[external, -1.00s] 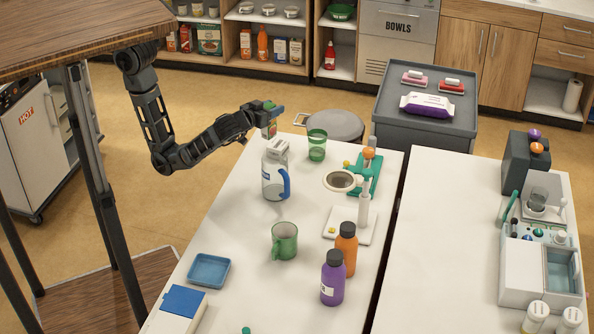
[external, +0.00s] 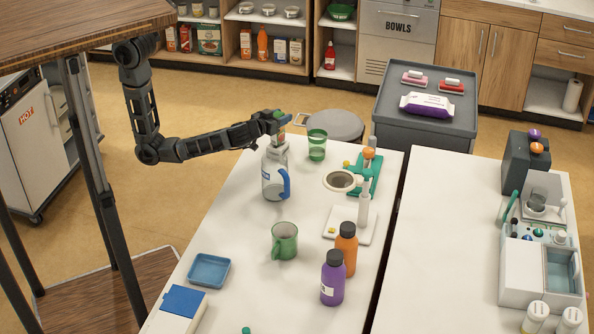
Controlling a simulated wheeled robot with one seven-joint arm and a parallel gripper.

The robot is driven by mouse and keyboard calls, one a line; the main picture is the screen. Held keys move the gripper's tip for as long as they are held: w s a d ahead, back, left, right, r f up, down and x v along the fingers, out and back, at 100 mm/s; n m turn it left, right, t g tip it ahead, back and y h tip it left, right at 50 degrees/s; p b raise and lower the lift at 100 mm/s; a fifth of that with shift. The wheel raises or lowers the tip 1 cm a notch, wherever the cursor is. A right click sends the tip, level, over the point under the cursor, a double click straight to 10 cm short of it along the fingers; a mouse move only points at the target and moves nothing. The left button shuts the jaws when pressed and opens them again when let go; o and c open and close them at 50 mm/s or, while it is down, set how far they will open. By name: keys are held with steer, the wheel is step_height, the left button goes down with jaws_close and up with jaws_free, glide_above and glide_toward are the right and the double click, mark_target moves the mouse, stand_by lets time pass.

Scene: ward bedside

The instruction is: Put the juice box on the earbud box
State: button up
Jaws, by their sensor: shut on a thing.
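My gripper (external: 276,122) is over the far left part of the long white table, directly above the clear jug with the blue handle. It is shut on the juice box (external: 281,137), a small carton mostly covered by the fingers. Only a little of the carton shows below and between them. I cannot make out the earbud box for sure. A small pale, box-like shape shows at the jug's top, just under the carton, and I cannot tell whether it is the jug's lid or a box behind it. Whether the carton touches it is unclear.
The jug (external: 274,184) stands close below my gripper. A green glass (external: 317,147) is just to the right. A green mug (external: 285,243), purple bottle (external: 332,282), orange bottle (external: 347,248) and blue tray (external: 209,271) stand nearer. A grey stool (external: 335,125) is behind the table.

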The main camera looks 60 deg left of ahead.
steer(key=shift+f, duration=0.2)
steer(key=shift+f, duration=0.15)
steer(key=o, duration=1.2)
steer(key=shift+s+r, duration=0.1)
steer(key=shift+r, duration=0.1)
steer(key=b+v, duration=0.2)
steer(key=v, duration=1)
steer(key=shift+d, duration=0.1)
steer(key=shift+f, duration=0.1)
